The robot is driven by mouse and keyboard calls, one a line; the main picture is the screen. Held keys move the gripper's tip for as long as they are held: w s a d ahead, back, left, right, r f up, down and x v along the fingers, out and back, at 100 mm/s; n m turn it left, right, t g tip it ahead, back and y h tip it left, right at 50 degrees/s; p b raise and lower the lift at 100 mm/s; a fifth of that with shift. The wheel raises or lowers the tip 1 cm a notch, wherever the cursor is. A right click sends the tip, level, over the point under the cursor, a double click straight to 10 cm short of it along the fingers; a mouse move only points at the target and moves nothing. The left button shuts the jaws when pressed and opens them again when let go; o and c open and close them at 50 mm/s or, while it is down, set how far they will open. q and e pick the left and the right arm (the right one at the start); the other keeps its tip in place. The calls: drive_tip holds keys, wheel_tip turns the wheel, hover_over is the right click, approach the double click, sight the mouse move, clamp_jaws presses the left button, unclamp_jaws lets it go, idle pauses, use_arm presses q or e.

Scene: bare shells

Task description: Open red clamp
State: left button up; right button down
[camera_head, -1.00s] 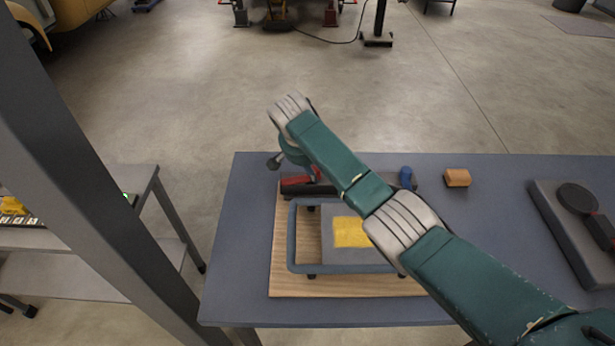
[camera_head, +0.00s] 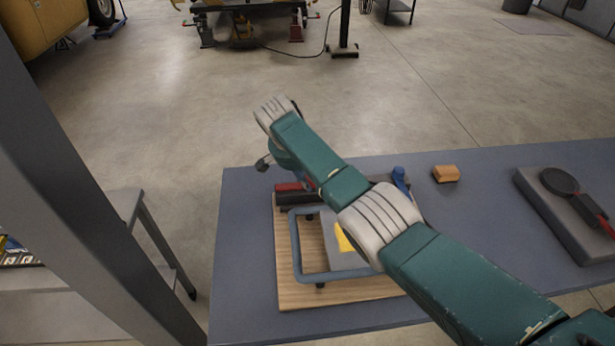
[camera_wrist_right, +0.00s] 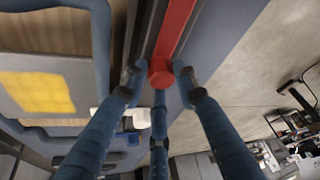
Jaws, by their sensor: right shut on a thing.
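The red clamp (camera_head: 288,187) lies at the back left edge of a wooden board, red on top of a dark base. My right arm partly covers it in the head view. In the wrist view its red bar (camera_wrist_right: 175,28) runs up from between the fingertips. My right gripper (camera_wrist_right: 160,80) is shut on the end of this red bar, with its blue fingers around it. In the head view the gripper is mostly hidden behind my arm, with one dark fingertip showing. My left gripper is in neither view.
The wooden board (camera_head: 300,297) carries a blue tubular frame (camera_head: 296,250) and a grey plate with a yellow patch (camera_head: 343,240). An orange block (camera_head: 446,173) and a grey slab (camera_head: 545,205) with a dark round tool (camera_head: 560,181) lie to the right on the blue-grey table (camera_head: 240,250).

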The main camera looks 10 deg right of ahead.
drive_tip(key=c, duration=1.4)
unclamp_jaws()
drive_tip(key=shift+w+d+r, duration=0.1)
drive_tip(key=shift+w+r, duration=0.3)
drive_tip(key=shift+f, duration=0.25)
drive_tip(key=v, duration=1.2)
drive_tip(key=shift+s, duration=0.1)
drive_tip(key=shift+f, duration=0.1)
